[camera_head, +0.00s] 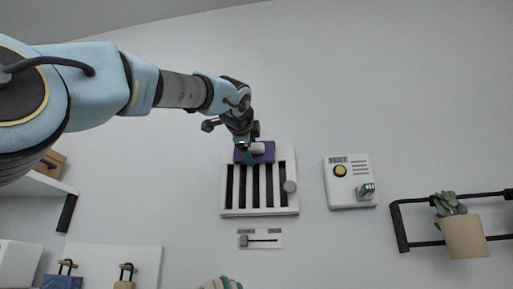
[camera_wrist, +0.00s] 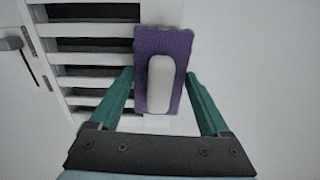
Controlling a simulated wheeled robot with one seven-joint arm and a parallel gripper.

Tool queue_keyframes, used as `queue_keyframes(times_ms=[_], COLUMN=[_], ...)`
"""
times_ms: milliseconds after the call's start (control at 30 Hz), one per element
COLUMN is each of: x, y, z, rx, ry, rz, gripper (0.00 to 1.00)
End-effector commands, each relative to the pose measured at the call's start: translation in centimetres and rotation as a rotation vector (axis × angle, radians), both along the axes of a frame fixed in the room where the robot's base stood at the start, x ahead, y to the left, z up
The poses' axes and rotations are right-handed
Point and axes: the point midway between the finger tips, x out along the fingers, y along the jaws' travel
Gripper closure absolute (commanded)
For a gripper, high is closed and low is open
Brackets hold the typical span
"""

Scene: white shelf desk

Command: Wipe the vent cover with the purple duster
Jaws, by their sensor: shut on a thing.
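My gripper (camera_head: 248,152) is shut on the duster's white handle. In the wrist view the duster (camera_wrist: 182,45) sits between my teal fingers (camera_wrist: 160,78), its pale handle toward me. There the slatted vent cover (camera_wrist: 95,58) is at the left, beside the duster, whose underside is hidden.
A white panel with a yellow button (camera_head: 340,171) is on the wall right of the vent cover. A black rack (camera_head: 402,226) with a potted plant (camera_head: 463,235) is at the right. Hooks (camera_head: 126,270) are at lower left.

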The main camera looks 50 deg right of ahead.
Motion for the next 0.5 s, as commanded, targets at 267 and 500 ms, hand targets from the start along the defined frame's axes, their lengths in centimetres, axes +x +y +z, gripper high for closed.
queue_keyframes(times_ms=[267,500], x=[1.5,3.0], y=[1.0,2.0], z=[0.0,-0.1], rx=[0.001,0.002], ry=[0.000,0.000], rz=[0.006,0.005], gripper=[0.64,0.64])
